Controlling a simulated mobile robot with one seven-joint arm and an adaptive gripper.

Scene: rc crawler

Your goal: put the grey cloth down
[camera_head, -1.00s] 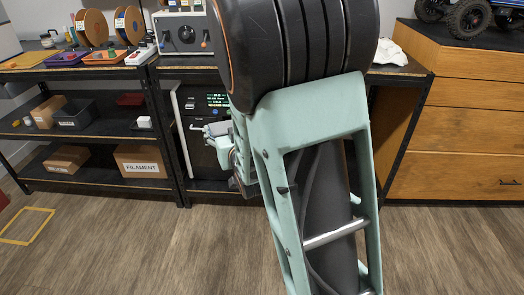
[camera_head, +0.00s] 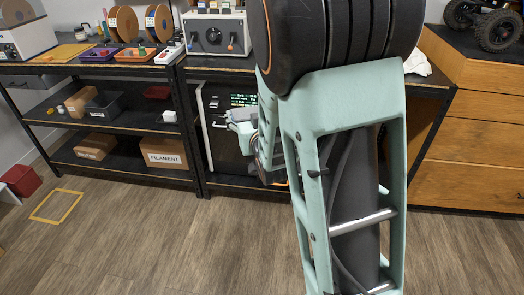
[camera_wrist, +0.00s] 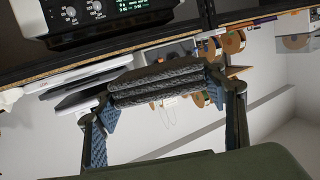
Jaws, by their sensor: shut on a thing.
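In the wrist view my gripper (camera_wrist: 162,95) is shut on a dark grey folded cloth (camera_wrist: 150,88), which spans between its two fingers in stacked layers. The cloth is held clear in front of the wrist camera, and I see no surface touching it. The cloth cannot be made out there.
Black shelving (camera_head: 110,187) stands along the left wall, with trays and spools on top and boxes below. A grey control box (camera_head: 217,34) stands on the bench. A white cloth (camera_head: 415,63) lies by the wooden drawers (camera_head: 470,140). A yellow floor frame (camera_head: 57,205) marks open floor.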

